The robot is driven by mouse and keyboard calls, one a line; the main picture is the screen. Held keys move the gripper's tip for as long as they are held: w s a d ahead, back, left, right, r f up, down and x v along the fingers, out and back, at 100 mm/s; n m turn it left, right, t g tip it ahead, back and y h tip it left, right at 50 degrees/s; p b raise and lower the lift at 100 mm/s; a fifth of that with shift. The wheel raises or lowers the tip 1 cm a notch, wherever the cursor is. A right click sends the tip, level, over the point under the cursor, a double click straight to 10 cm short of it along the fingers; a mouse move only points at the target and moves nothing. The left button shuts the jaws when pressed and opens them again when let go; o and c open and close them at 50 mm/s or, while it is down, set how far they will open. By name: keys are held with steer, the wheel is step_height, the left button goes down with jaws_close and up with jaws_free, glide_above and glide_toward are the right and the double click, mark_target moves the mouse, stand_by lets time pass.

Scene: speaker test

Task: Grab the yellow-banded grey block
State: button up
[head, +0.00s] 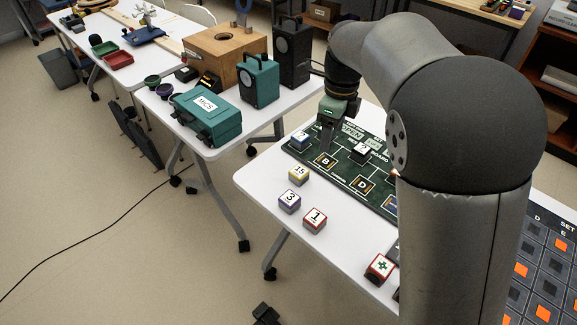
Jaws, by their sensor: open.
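The yellow-banded grey block (299,176), with a white top marked 15, sits on the white table to the left of the green board (340,178). My gripper (326,146) points down over the green board, behind and to the right of this block and apart from it. Its jaws are open, and I see nothing held between them. My arm hides part of the board and the table's right side.
A purple-banded block (290,201) and a red-banded block (314,220) stand in front of the yellow-banded one. A blue-banded block (300,140) and a dark block (361,153) stand on the board. A red block with a green cross (379,267) is nearer me.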

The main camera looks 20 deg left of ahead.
steer(key=a+m, duration=0.3)
steer(key=a, duration=0.5)
glide_above(299, 171)
steer(key=f, duration=0.8)
steer(key=f+b, duration=0.1)
steer(key=f, duration=0.3)
steer(key=shift+w+a+f, duration=0.15)
steer(key=shift+w+a, duration=0.05)
steer(key=shift+a, duration=0.1)
steer(key=f, duration=0.4)
steer(key=shift+s+d+f, duration=0.2)
steer(key=shift+d+f, duration=0.05)
steer(key=shift+d, duration=0.1)
steer(key=shift+f, duration=0.55)
steer(key=c, duration=1.1)
